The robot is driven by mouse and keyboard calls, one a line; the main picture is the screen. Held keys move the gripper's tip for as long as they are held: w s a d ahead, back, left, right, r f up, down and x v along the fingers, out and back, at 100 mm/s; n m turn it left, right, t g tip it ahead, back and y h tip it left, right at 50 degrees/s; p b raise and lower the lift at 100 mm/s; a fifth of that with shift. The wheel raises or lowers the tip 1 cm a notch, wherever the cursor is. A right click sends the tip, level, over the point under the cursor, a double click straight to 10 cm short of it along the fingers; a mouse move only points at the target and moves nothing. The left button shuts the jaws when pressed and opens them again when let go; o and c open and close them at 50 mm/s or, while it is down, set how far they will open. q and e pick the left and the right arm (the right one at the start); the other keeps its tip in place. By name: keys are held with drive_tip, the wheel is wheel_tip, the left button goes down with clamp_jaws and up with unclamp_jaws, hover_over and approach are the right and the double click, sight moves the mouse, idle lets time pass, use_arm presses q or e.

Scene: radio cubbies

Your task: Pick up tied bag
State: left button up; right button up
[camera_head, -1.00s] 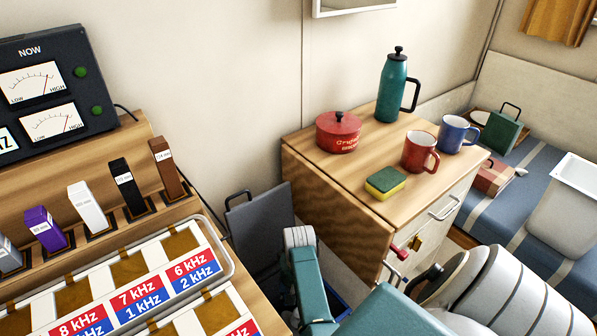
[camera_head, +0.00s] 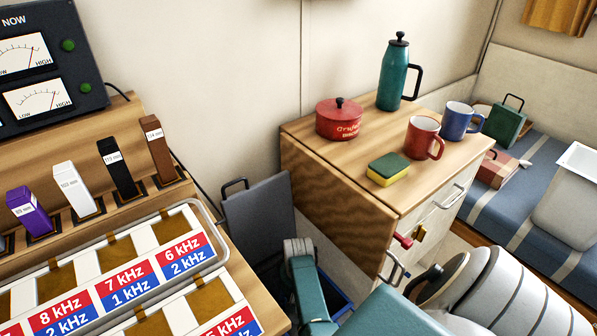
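I cannot make out a tied bag in the head view. A dark blue bin-like thing (camera_head: 341,306) shows low between the desk and the cabinet, mostly hidden behind a teal and grey arm part, so its contents cannot be seen. Teal and white arm parts fill the bottom middle and bottom right. I can make out no gripper fingers on either arm.
A wooden cabinet (camera_head: 335,203) carries a red pot (camera_head: 339,120), teal flask (camera_head: 393,78), sponge (camera_head: 388,169), red mug (camera_head: 422,139) and blue mug (camera_head: 460,121). A dark grey panel (camera_head: 258,220) stands beside it. A pale container (camera_head: 572,205) stands on the blue bed (camera_head: 520,211).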

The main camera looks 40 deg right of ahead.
wheel_tip(320, 180, down, 4)
drive_tip(key=shift+d+r+b, duration=0.1)
drive_tip(key=shift+r+b, duration=0.1)
drive_tip(key=shift+b, duration=0.35)
drive_tip(key=shift+c, duration=0.3)
clamp_jaws()
